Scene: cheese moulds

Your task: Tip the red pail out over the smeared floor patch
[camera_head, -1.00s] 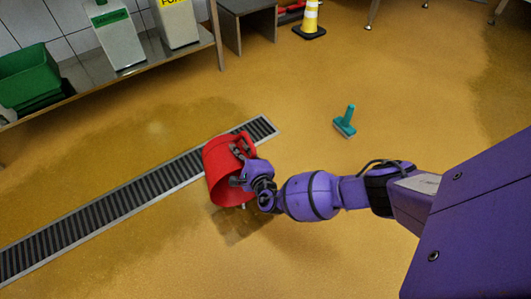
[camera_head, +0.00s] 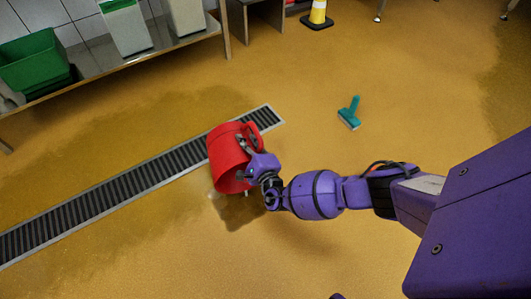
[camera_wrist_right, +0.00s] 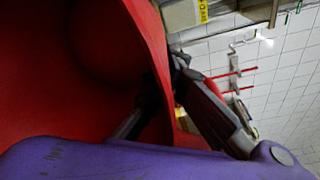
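The red pail (camera_head: 226,158) hangs tilted in the air beside the floor drain, its mouth turned down toward the lower left. My right gripper (camera_head: 254,160) is shut on the pail at its handle side. In the right wrist view the pail's red wall (camera_wrist_right: 75,70) fills the left, with dark gripper fingers (camera_wrist_right: 185,95) against its edge. A darker patch (camera_head: 242,212) lies on the floor just below the pail; I cannot tell smear from shadow there. A small pale spot (camera_head: 214,193) shows under the pail's rim. My left gripper is not in view.
The slatted drain (camera_head: 110,197) runs diagonally, with darker, wet-looking floor around it. A green brush (camera_head: 349,113) lies on open floor to the right. A steel bench (camera_head: 90,85) with a green crate (camera_head: 37,62) stands upper left. A yellow cone (camera_head: 317,14) stands at the back.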

